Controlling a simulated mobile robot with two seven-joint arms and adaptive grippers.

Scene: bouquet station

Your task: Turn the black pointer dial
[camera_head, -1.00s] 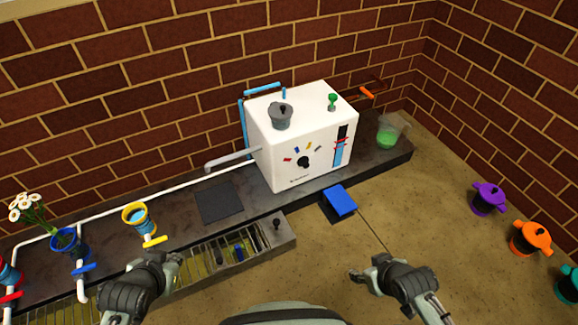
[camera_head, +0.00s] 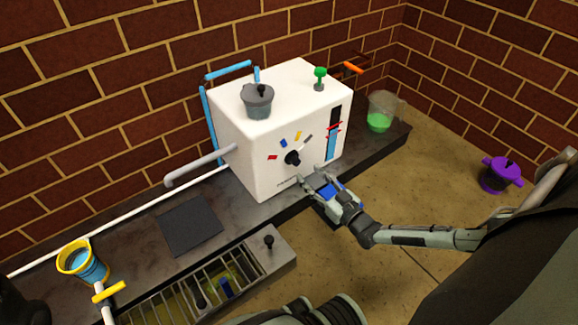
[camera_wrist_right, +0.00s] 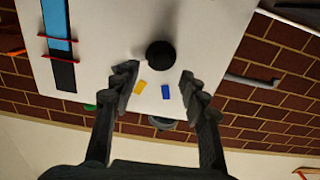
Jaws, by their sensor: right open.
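The black pointer dial (camera_head: 292,158) is on the front face of a white box-shaped machine (camera_head: 262,175), with red, blue, yellow and grey marks in an arc above it. Which mark it points at is too small to tell. My right gripper (camera_head: 316,177) is open, just in front of the machine, to the right of and below the dial in the head view. In the right wrist view, upside down, the dial (camera_wrist_right: 160,54) lies ahead of the open fingers (camera_wrist_right: 159,80), with no contact visible. My left gripper is not clearly seen.
A grey lidded pot (camera_head: 257,101) and a green knob (camera_head: 320,76) are on top of the machine. A blue gauge (camera_head: 331,144) is right of the dial. A grey pipe (camera_head: 200,166) sticks out left. A green-filled beaker (camera_head: 379,115) stands right on the dark counter.

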